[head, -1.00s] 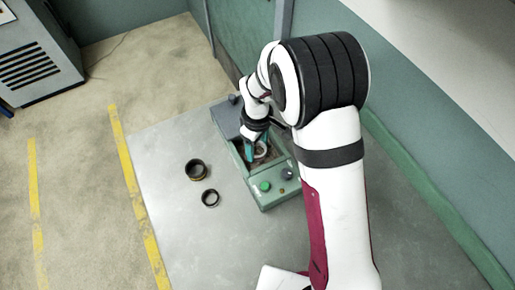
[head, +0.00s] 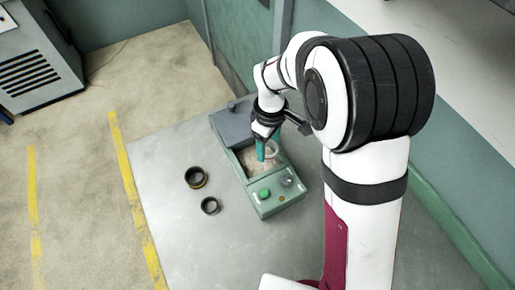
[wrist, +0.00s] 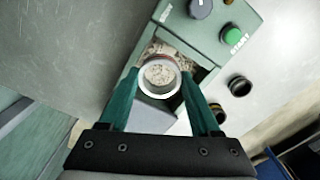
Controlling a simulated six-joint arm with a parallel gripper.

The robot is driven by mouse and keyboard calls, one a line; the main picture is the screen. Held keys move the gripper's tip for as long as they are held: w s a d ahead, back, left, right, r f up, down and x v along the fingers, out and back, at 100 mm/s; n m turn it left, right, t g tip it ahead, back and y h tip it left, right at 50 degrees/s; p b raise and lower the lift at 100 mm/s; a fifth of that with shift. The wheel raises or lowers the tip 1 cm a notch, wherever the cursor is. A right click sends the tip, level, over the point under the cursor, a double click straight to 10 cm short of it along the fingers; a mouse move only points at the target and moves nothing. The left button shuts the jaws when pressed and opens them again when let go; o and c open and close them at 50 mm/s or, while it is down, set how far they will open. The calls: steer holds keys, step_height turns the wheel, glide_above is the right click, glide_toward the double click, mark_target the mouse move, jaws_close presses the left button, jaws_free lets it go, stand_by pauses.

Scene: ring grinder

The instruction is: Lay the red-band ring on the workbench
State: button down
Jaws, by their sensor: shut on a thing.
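My gripper (head: 266,152) has teal fingers closed on a pale ring (wrist: 158,92) with a reddish band along its far rim. In the wrist view the ring sits between the fingertips, its opening facing the camera. In the head view only a pale bit of the ring (head: 273,148) shows beside the fingers. The ring is held above the open bin of the green grinder (head: 262,209), whose speckled bed shows through and around it. The grey workbench (head: 160,150) lies under the grinder, with bare surface to its left.
Two dark rings stand on the bench left of the grinder: a larger one with a yellowish band (head: 196,178) and a smaller one (head: 210,206). The grinder has a green button (head: 264,193) and a dark knob (head: 287,181). A wall runs behind the bench.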

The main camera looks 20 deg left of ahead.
steer(key=d+r, duration=0.5)
steer(key=d, duration=0.4)
steer(key=n, duration=0.7)
glide_above(222, 240)
step_height(222, 240, down, 9)
steer(key=shift+w+d+f, duration=0.1)
steer(key=shift+f, duration=0.1)
step_height(222, 240, down, 4)
steer(key=shift+f, duration=0.1)
steer(key=shift+f, duration=0.1)
steer(key=shift+c, duration=0.5)
jaws_free()
